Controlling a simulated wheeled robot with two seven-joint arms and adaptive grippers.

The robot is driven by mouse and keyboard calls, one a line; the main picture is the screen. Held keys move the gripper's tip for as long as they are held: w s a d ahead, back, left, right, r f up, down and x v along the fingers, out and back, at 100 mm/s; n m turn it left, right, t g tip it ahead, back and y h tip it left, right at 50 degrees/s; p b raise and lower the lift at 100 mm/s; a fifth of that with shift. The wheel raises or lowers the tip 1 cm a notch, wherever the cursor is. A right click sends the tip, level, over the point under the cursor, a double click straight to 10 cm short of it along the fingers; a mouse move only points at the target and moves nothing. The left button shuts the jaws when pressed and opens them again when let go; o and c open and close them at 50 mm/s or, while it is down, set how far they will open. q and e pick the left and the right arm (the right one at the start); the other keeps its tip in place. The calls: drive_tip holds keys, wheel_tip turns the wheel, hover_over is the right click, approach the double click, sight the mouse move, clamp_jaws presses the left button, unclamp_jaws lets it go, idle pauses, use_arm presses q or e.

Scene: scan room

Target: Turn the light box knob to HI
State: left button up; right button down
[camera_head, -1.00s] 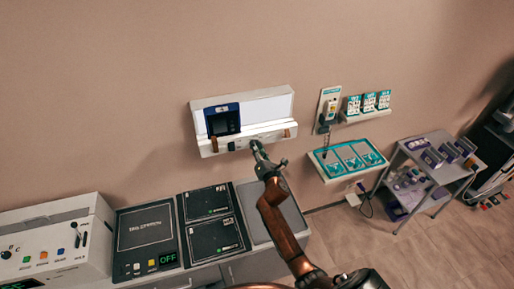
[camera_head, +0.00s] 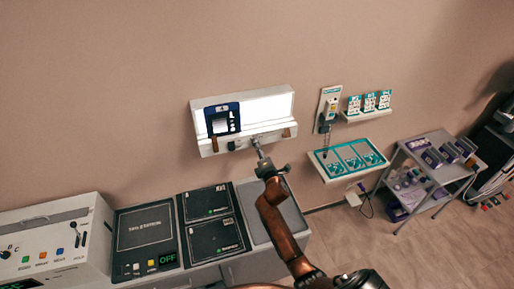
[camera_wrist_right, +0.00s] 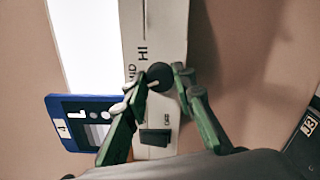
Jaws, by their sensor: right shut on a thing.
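The light box (camera_head: 284,104) is a white wall unit with a brightly lit panel. Its dark round knob (camera_wrist_right: 160,76) shows on the control strip in the right wrist view. The label HI (camera_wrist_right: 143,52) is printed beside it, with another label partly hidden by a finger. A pale mark shows at the knob's edge; I cannot tell which label it points to. My right gripper (camera_head: 256,141) reaches up to the strip. In the right wrist view its green fingers (camera_wrist_right: 154,83) are shut on the knob from both sides. My left gripper is not in view.
A blue-framed item (camera_head: 222,119) stands against the panel's left part; a black rocker switch (camera_wrist_right: 155,137) is near the knob. Below are a counter with black boxes (camera_head: 150,235) and a console (camera_head: 50,245). Teal trays (camera_head: 348,159) and a cart (camera_head: 430,165) stand right.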

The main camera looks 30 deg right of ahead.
drive_tip(key=shift+m+p, duration=1.2)
drive_tip(key=shift+m, duration=7.2)
drive_tip(key=shift+f, duration=0.1)
drive_tip(key=c, duration=1.6)
unclamp_jaws()
drive_tip(key=shift+s, duration=0.1)
drive_tip(key=v, duration=1.1)
drive_tip(key=shift+s, duration=0.4)
